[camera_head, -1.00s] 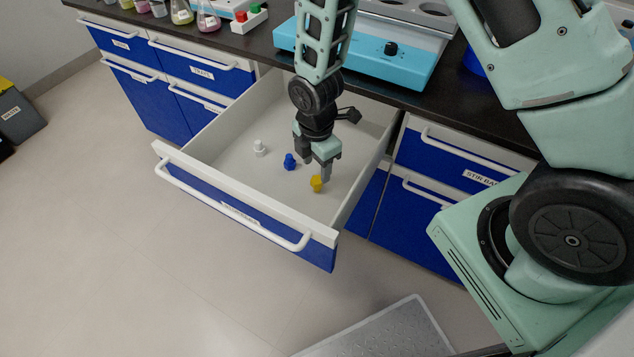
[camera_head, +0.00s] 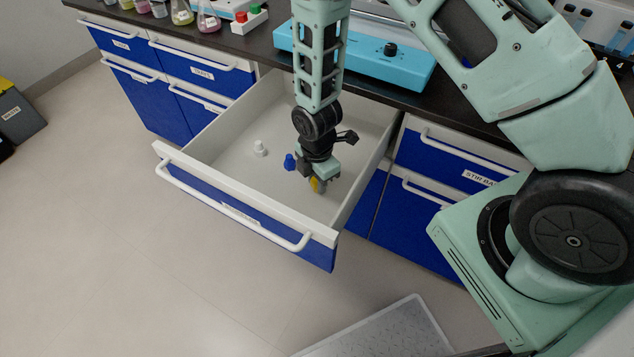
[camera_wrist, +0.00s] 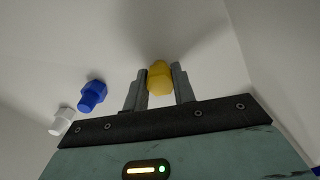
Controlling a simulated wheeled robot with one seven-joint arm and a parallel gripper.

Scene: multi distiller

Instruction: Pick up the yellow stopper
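The yellow stopper (camera_head: 314,185) is in the open drawer, mostly covered by my gripper in the head view. In the wrist view the yellow stopper (camera_wrist: 160,79) sits between the two grey fingers of my gripper (camera_wrist: 160,84). The fingers look close against its two sides, so my gripper appears shut on it. In the head view my gripper (camera_head: 317,182) points down, low over the drawer floor. Whether the stopper touches the floor is hidden.
A blue stopper (camera_head: 290,162) stands close to the left of my gripper, and a white stopper (camera_head: 260,148) farther left. The drawer's front wall (camera_head: 240,195) and right wall (camera_head: 365,180) are near. A bench with a blue device (camera_head: 390,68) is behind.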

